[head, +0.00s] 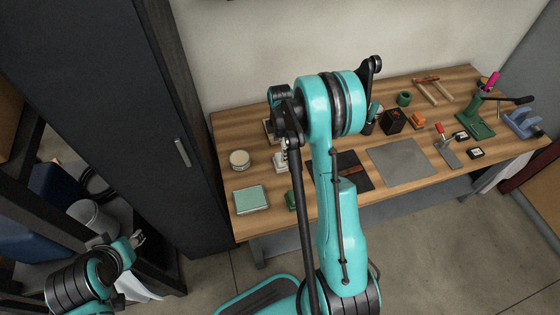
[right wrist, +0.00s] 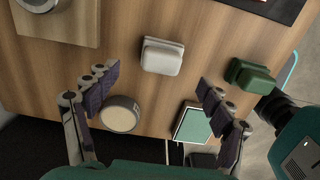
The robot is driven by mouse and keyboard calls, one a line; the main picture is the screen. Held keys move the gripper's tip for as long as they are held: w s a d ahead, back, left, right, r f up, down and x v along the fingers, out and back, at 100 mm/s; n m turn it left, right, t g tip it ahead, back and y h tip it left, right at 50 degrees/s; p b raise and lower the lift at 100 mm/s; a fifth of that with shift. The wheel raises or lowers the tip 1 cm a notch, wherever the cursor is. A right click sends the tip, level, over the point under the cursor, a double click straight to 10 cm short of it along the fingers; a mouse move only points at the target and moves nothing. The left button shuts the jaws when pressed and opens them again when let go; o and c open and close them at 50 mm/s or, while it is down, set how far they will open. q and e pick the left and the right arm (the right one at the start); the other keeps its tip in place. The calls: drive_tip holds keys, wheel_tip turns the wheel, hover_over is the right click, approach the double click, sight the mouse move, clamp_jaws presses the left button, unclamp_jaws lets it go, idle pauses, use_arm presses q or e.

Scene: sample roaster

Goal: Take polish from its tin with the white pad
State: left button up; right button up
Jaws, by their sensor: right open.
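The white pad (right wrist: 163,56) is a small rounded block on the wooden bench, with a grey-beige part along one edge. It also shows in the head view (head: 281,161). My right gripper (right wrist: 160,85) is open and empty above the bench, its fingers spread to either side of the pad's near side, not visibly touching it. A round tin with a cream top (right wrist: 120,114) stands beside the left finger; it also shows in the head view (head: 239,159). I cannot tell whether its top is polish or a lid. My left gripper (head: 137,240) is low at the left, away from the bench.
A green block (right wrist: 250,76) and a pale green square thing (right wrist: 193,125) lie near the bench's front-left part. A wooden board (right wrist: 70,30) carries a round metal-rimmed thing. A grey mat (head: 399,164) and several tools lie further right. A dark cabinet (head: 165,120) stands left.

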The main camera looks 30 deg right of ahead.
sight(280, 157)
wheel_tip(280, 157, down, 2)
drive_tip(key=shift+f+b, duration=0.25)
drive_tip(key=shift+b, duration=0.15)
wheel_tip(280, 157, down, 4)
drive_tip(key=shift+s+a+f+b, duration=0.1)
drive_tip(key=shift+s+f+b, duration=0.1)
drive_tip(key=shift+b, duration=0.9)
drive_tip(key=shift+w+f, duration=0.1)
drive_tip(key=shift+f, duration=0.3)
drive_tip(key=shift+r, duration=0.1)
drive_tip(key=shift+c, duration=0.9)
drive_tip(key=c, duration=1.1)
